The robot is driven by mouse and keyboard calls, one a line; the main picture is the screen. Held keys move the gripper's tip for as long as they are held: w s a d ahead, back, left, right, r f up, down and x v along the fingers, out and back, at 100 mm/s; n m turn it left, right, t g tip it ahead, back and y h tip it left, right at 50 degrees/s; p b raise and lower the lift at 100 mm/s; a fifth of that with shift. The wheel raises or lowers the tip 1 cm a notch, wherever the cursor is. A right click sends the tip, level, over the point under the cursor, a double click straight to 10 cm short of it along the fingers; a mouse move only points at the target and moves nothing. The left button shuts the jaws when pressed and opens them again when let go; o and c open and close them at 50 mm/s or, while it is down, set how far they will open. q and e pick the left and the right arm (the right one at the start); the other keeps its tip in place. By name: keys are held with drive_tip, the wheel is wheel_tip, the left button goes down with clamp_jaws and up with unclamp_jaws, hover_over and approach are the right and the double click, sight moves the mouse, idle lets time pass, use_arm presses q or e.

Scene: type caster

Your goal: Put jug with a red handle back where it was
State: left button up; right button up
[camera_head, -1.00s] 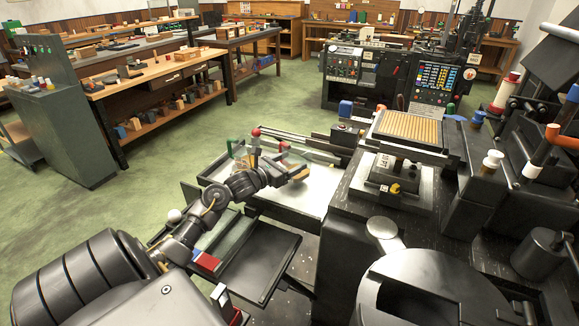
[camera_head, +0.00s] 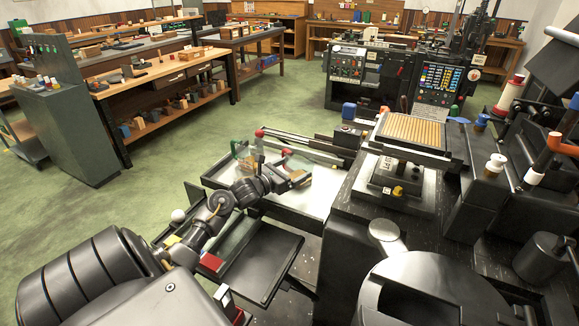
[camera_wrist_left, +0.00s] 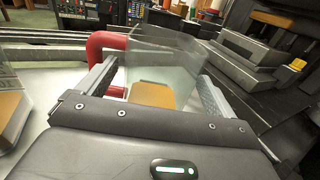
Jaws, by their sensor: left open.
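The jug with a red handle (camera_wrist_left: 165,62) is clear, with something tan at its bottom. In the left wrist view it stands between the two fingers of my left gripper (camera_wrist_left: 160,88). Its red handle curves out on the left side, beside the left finger. In the head view the red handle (camera_head: 286,153) shows just behind my left gripper (camera_head: 300,179), over the pale tray (camera_head: 315,205). The gripper is open around the jug. Whether a finger touches the glass I cannot tell. The jug's base is mostly hidden by the gripper in the head view. My right gripper is out of view.
Another clear container with tan contents (camera_wrist_left: 10,108) is close on the left in the wrist view. A dark rail (camera_head: 305,142) runs behind. The black machine bed (camera_head: 345,195) rises on the right.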

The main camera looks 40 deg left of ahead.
use_arm(q)
drive_tip(key=s, duration=0.4)
drive_tip(key=s+p, duration=0.1)
drive_tip(key=s, duration=0.3)
drive_tip(key=s+a+p, duration=0.1)
drive_tip(key=s, duration=0.3)
drive_tip(key=shift+r, duration=0.15)
drive_tip(key=shift+r, duration=0.1)
